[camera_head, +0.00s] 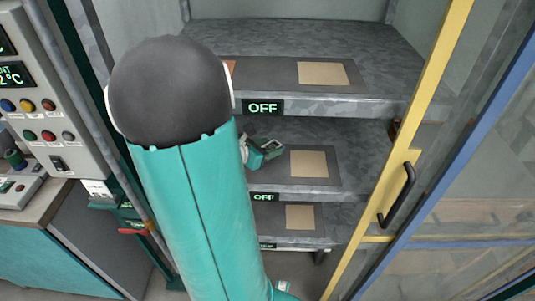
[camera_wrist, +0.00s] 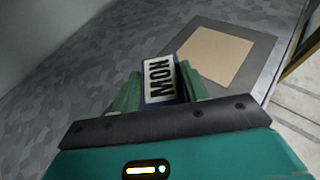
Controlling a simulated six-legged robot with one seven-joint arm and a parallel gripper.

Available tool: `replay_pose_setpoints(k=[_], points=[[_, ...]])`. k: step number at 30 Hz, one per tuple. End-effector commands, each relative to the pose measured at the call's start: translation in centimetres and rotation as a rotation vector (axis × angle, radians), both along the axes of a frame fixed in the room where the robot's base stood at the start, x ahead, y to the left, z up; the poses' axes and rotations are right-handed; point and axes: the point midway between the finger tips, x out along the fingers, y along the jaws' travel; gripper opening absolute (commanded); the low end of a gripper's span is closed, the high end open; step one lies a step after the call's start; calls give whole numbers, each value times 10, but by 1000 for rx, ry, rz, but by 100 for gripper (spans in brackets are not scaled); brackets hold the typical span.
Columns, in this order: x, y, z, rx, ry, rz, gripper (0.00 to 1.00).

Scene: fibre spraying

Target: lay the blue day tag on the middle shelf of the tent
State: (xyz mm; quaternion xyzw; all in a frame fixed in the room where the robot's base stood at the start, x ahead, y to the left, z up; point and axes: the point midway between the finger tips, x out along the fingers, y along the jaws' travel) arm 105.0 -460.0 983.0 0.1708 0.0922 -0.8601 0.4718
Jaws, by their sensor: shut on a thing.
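The day tag (camera_wrist: 160,79) shows in the wrist view, with a pale face reading MON and a dark blue edge. My gripper (camera_wrist: 161,88) is shut on it, one green finger on each side. In the head view my gripper (camera_head: 262,150) is inside the tent at the level of the middle shelf (camera_head: 358,152), left of a tan square (camera_head: 309,164) on a dark mat. In the wrist view the tan square (camera_wrist: 214,52) lies beyond and right of the tag. Whether the tag touches the shelf cannot be told.
An upper shelf (camera_head: 365,45) and a lower shelf (camera_head: 345,220) each have a tan square, with OFF signs on the shelf edges. The yellow-framed door (camera_head: 425,120) with a black handle stands at the right. A control panel (camera_head: 40,110) is at the left. My arm hides the shelves' left part.

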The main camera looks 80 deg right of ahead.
Motion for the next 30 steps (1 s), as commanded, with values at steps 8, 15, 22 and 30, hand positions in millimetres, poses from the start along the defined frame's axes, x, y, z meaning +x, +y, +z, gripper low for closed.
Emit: replay_pose_setpoints(k=[8, 15, 22, 30], points=[[0, -2, -36, 2, 2, 1, 23], [0, -4, -36, 1, 0, 2, 23], [1, -4, -39, 1, 0, 3, 64], [0, -4, -39, 1, 0, 3, 66]])
